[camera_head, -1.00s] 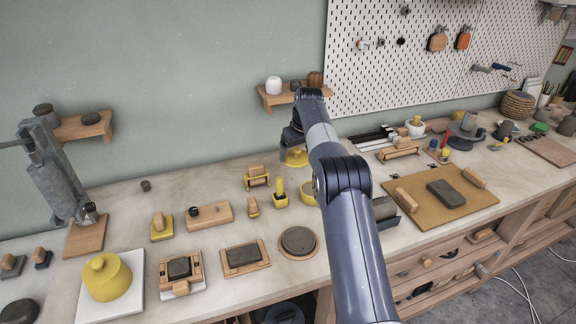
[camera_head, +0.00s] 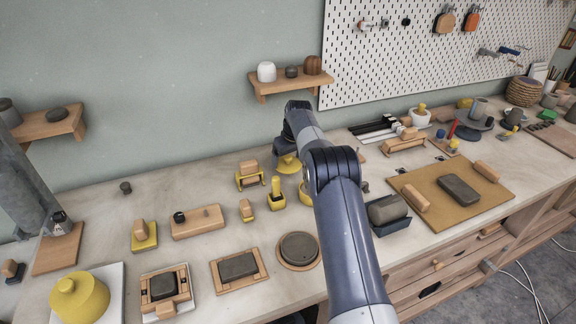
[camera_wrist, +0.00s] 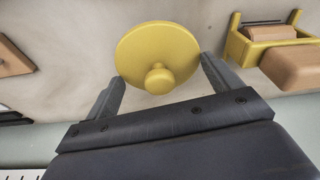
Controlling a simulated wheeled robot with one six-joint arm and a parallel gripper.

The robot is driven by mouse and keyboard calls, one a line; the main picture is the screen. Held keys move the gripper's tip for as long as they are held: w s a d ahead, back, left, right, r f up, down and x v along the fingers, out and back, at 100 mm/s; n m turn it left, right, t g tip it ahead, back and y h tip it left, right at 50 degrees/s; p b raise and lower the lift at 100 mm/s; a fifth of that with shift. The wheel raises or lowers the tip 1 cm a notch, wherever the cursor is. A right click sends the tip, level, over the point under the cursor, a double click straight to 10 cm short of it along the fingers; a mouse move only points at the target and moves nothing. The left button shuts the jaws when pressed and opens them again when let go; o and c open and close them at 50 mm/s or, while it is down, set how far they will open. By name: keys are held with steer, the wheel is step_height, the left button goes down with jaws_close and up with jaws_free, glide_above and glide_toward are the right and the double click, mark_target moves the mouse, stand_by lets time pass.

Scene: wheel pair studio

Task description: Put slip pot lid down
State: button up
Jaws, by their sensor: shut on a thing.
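The slip pot lid is a round yellow disc with a knob; it shows in the wrist view (camera_wrist: 143,48) and, partly covered by my arm, in the head view (camera_head: 290,166). The knob faces the wrist camera. The lid is over the back part of the bench (camera_head: 340,160); I cannot tell whether it touches the top. A yellow bowl-like pot (camera_head: 305,194), perhaps the slip pot, is mostly hidden behind my arm.
Left of the lid stand a yellow holder with a wooden block (camera_head: 250,181) and a yellow pot with an upright handle (camera_head: 276,197). A round dark slab (camera_head: 299,248) lies nearer the front. A wall shelf (camera_head: 290,80) hangs behind. Bare bench lies left of the holder.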

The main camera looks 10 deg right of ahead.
mark_target(289, 161)
steer(key=shift+f+p, duration=0.35)
steer(key=shift+f, duration=1.35)
steer(key=shift+f, duration=0.2)
steer(key=o, duration=0.8)
steer(key=shift+r, duration=0.1)
steer(key=b+v, duration=0.2)
steer(key=v, duration=1)
